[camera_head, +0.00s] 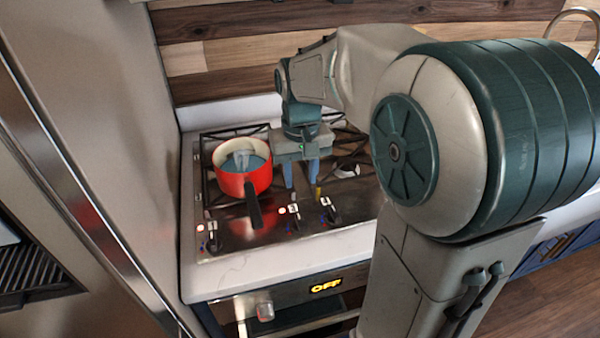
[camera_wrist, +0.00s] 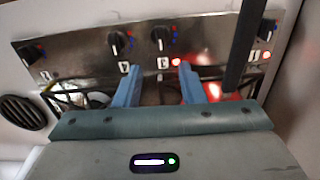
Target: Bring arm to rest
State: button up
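My gripper (camera_head: 305,178) points down over the stove top (camera_head: 225,244), to the right of a red pot. In the wrist view my gripper's two blue fingers (camera_wrist: 158,86) are apart, with bare stove panel between them and nothing held. The gripper is open. My arm reaches across the right half of the head view, bent at a large green joint, and hides part of the stove and counter.
The red pot (camera_head: 232,183) with a dark handle sits on the left burner, close beside my gripper. Several knobs (camera_head: 327,212) line the stove's front. A tall metal-edged cabinet (camera_head: 85,130) stands at left. A wooden backsplash (camera_head: 215,55) rises behind. An oven display reads OFF.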

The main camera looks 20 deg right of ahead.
jog(key=shift+s, duration=0.1)
jog(key=s+f+t, duration=0.1)
jog(key=s+t, duration=0.2)
jog(key=s, duration=1.1)
jog(key=shift+s, duration=0.15)
